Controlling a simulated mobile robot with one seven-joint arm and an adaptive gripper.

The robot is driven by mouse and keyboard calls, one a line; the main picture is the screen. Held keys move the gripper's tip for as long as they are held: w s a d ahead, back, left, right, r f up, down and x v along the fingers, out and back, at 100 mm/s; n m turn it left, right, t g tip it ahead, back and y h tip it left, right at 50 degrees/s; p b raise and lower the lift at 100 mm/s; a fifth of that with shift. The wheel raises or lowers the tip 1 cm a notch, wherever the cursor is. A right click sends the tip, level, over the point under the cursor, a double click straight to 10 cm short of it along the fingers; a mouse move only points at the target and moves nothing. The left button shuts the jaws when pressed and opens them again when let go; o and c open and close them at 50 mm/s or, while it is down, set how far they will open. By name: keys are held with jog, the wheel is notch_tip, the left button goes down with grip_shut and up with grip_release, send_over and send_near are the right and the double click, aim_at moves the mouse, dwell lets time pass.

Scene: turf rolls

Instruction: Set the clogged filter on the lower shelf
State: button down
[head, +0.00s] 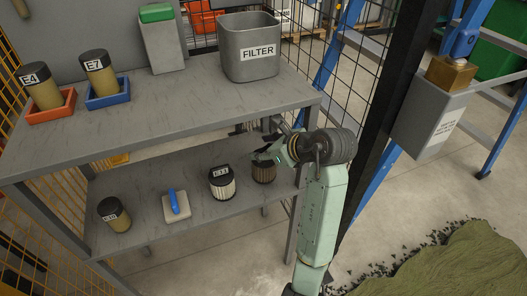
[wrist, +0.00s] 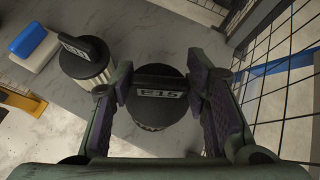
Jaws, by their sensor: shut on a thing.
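The clogged filter (head: 264,172), a brown pleated cylinder with a dark cap, is at the right part of the lower shelf (head: 195,208). In the wrist view its dark cap (wrist: 158,112) has a label that seems to read E15. My gripper (head: 268,153) reaches in from the right and is shut on this filter. In the wrist view my gripper (wrist: 163,88) has one finger on each side of the cap. The filter looks upright, at or very near the shelf surface; its base is partly hidden, so I cannot tell whether it touches.
A cleaner pleated filter (head: 222,184) stands just left of it. A blue-handled tool (head: 176,205) and another capped filter (head: 114,214) are farther left. The upper shelf (head: 170,110) overhangs, holding a FILTER bin (head: 248,50) and filters in trays. Wire mesh (head: 345,80) stands at right.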

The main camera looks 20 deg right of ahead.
jog(key=shift+w+d, duration=0.2)
jog(key=shift+w, duration=0.5)
jog(key=shift+w+f+p, duration=0.15)
jog(key=shift+f+p, duration=0.2)
jog(key=shift+f, duration=1.5)
jog(key=shift+f, duration=0.1)
jog(key=shift+f, duration=0.15)
jog(key=c, duration=1.2)
grip_release()
jog(key=shift+r, duration=0.4)
jog(key=b+v, duration=0.1)
jog(key=v, duration=0.6)
jog(key=shift+s+d, duration=0.1)
jog(key=shift+s, duration=0.1)
